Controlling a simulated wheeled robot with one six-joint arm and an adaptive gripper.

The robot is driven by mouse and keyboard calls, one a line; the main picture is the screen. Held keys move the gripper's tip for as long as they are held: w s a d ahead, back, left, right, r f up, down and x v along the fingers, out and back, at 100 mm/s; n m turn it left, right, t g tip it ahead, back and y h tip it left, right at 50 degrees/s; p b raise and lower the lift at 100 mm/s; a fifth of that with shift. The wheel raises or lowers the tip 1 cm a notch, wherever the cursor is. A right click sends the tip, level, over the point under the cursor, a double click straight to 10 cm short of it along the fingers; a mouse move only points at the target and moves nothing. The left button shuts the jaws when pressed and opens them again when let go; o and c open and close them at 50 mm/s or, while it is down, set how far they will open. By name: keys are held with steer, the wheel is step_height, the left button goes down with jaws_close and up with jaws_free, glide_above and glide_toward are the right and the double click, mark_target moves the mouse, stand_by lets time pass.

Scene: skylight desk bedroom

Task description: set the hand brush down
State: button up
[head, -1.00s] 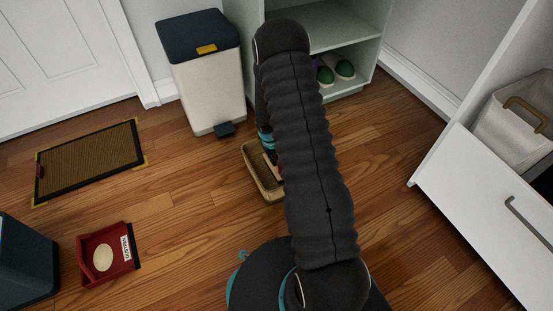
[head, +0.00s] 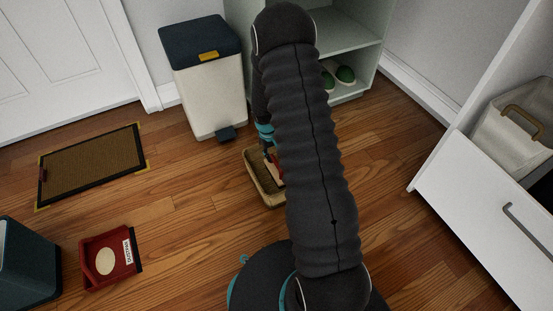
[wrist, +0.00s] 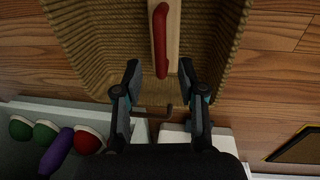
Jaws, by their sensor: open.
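The hand brush, with a red handle and a pale wooden body (wrist: 160,38), lies inside a tan woven basket (wrist: 85,35) on the floor. In the head view a small part of the brush (head: 275,172) shows in the basket (head: 252,180), beside my arm. My gripper (wrist: 159,72) is open, its fingers on either side of the end of the red handle, with gaps visible on both sides. I cannot tell its exact height above the handle. In the head view my arm hides most of the gripper and part of the basket.
A white pedal bin (head: 208,95) stands behind the basket, beside an open shelf unit (head: 345,45) holding green shoes (head: 345,75). An open white drawer (head: 490,215) is right. Floor between is clear.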

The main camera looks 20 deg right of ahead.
steer(key=s+a+r+t, duration=0.1)
steer(key=s+a+r, duration=0.1)
steer(key=r, duration=0.7)
steer(key=s+a+r+t, duration=0.1)
steer(key=s+a+r, duration=0.15)
steer(key=r, duration=0.75)
steer(key=s+a+r, duration=0.1)
steer(key=s+r, duration=0.1)
steer(key=r, duration=0.7)
steer(key=s+a+r+t, duration=0.1)
steer(key=s+a+r, duration=0.2)
steer(key=s+r, duration=0.3)
steer(key=s+a+r+t+y, duration=0.1)
steer(key=s+a+r, duration=0.3)
steer(key=s, duration=1.1)
step_height(320, 180, up, 3)
steer(key=shift+s+r+t+y, duration=0.2)
steer(key=shift+t+y, duration=0.1)
steer(key=shift+t, duration=0.5)
